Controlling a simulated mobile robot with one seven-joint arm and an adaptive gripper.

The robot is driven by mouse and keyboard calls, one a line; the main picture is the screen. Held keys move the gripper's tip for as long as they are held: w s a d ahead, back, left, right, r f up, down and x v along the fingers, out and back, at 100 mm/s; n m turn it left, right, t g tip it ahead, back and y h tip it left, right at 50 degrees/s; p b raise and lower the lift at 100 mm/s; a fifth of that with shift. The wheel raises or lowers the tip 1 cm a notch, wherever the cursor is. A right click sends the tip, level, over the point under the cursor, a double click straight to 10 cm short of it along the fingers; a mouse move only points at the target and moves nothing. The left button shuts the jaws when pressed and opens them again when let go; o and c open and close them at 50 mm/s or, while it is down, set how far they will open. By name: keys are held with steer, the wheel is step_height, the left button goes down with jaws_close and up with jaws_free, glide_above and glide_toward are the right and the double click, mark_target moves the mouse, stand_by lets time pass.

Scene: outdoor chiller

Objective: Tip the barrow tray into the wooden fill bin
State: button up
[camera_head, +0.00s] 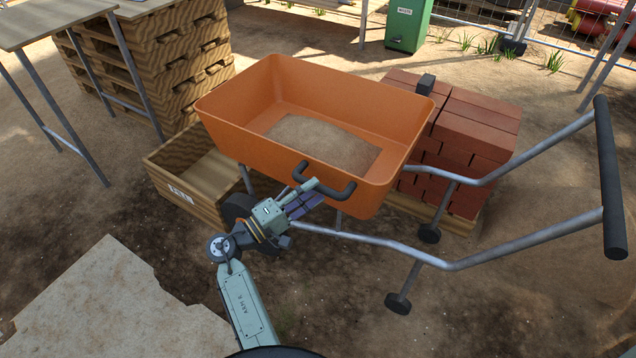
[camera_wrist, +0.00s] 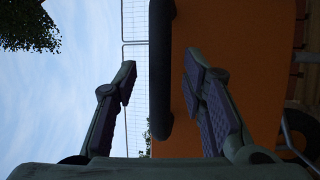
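The orange barrow tray (camera_head: 240,135) sits roughly level on its frame with a flat layer of sand (camera_head: 320,142) in it. A black bar handle (camera_head: 340,192) is on its near wall. The wooden fill bin (camera_head: 172,190) stands on the ground left of the tray, partly under its left end; it looks empty where visible. My gripper (camera_head: 310,198) is at the near wall by the handle. In the wrist view my gripper (camera_wrist: 160,75) is open, its padded fingers on either side of the handle (camera_wrist: 160,60) with gaps; I cannot tell how deep the handle sits between them.
A brick stack (camera_head: 470,140) stands right behind the tray. The barrow's push bars (camera_head: 530,233) reach right. A pale slab (camera_head: 100,300) lies front left. A green bin (camera_head: 408,25) is farther back.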

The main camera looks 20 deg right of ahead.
steer(key=shift+x, duration=1.35)
steer(key=shift+c, duration=0.4)
jaws_close()
